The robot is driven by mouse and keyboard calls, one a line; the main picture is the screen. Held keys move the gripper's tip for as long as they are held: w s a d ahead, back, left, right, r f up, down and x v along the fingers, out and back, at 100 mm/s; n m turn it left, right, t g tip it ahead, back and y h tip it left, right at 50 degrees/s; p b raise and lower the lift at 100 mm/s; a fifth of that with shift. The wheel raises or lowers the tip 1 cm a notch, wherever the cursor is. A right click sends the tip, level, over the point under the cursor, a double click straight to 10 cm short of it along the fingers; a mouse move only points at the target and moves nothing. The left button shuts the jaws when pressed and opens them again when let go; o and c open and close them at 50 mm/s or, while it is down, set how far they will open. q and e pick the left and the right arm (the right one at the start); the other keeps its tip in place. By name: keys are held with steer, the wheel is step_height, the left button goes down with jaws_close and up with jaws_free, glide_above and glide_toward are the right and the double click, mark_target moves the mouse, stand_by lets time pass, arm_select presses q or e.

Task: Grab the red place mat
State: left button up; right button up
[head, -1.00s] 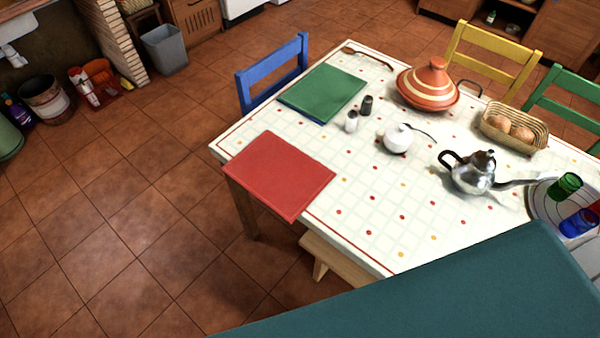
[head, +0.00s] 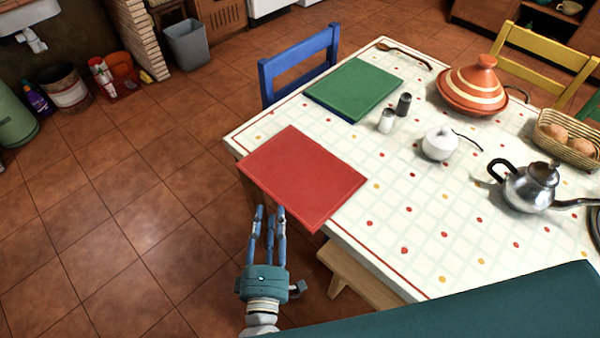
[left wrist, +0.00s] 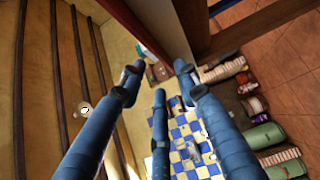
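The red place mat (head: 303,178) lies flat at the table's near left corner in the head view. Its lower left part sticks out past the table edge. My left gripper (head: 268,212) is just below that overhanging edge in the head view, its blue fingers pointing up toward the mat. The fingers (left wrist: 155,80) are spread apart with nothing between them in the left wrist view. A dark red strip (left wrist: 162,28) runs near the fingertips there; I cannot tell for sure that it is the mat. My right gripper is not in view.
The white table (head: 380,245) also bears a green mat (head: 354,88), shakers (head: 387,121), a white sugar bowl (head: 440,143), a silver teapot (head: 528,185) and an orange tagine (head: 472,86). A wooden stool (head: 360,280) stands below the near edge.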

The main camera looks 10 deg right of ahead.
mark_target(273, 193)
arm_select(q)
steer(key=w, duration=0.2)
steer(key=w+d, duration=0.1)
steer(key=w, duration=0.2)
steer(key=w+p, duration=0.1)
steer(key=w, duration=0.1)
steer(key=shift+w+d+f, duration=0.15)
steer(key=shift+w+d, duration=0.2)
steer(key=shift+c, duration=0.5)
jaws_close()
